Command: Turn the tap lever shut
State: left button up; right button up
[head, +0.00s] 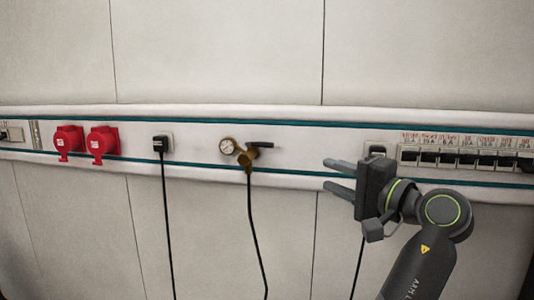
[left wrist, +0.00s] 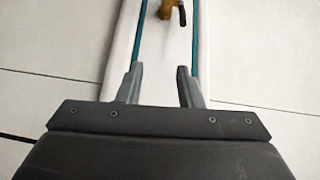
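The brass tap (head: 246,159) sits on the white wall rail, with a black lever (head: 262,145) that lies level and points right along the rail. In the left wrist view the brass tap (left wrist: 166,10) is cut off by the top edge, and its dark lever (left wrist: 182,15) points toward my gripper. My left gripper (head: 326,174) is to the right of the tap, apart from it, with its fingers pointing left at it. In the left wrist view my left gripper (left wrist: 160,69) is open and empty, with bare rail between the fingers. My right gripper does not show.
A round gauge (head: 227,146) is left of the tap, and a black hose (head: 252,220) hangs below it. A black plug (head: 160,144) and red sockets (head: 103,142) are further left. A breaker row (head: 465,158) is at right, behind my arm. The rail between tap and gripper is clear.

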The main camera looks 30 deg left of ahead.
aim_at(273, 146)
pick_arm(q)
jog(key=s+r+n+g, duration=0.1)
jog(key=s+r+n, duration=0.1)
jog(key=s+r, duration=0.15)
jog(key=p+x, duration=0.8)
jog(key=x, duration=0.8)
jog(key=shift+w+r, duration=0.15)
jog(key=shift+w, duration=0.1)
jog(key=shift+w+a+p, duration=0.2)
jog(key=shift+a+p, duration=0.2)
jog(key=shift+a, duration=0.2)
jog(key=shift+c, duration=0.4)
grip_shut()
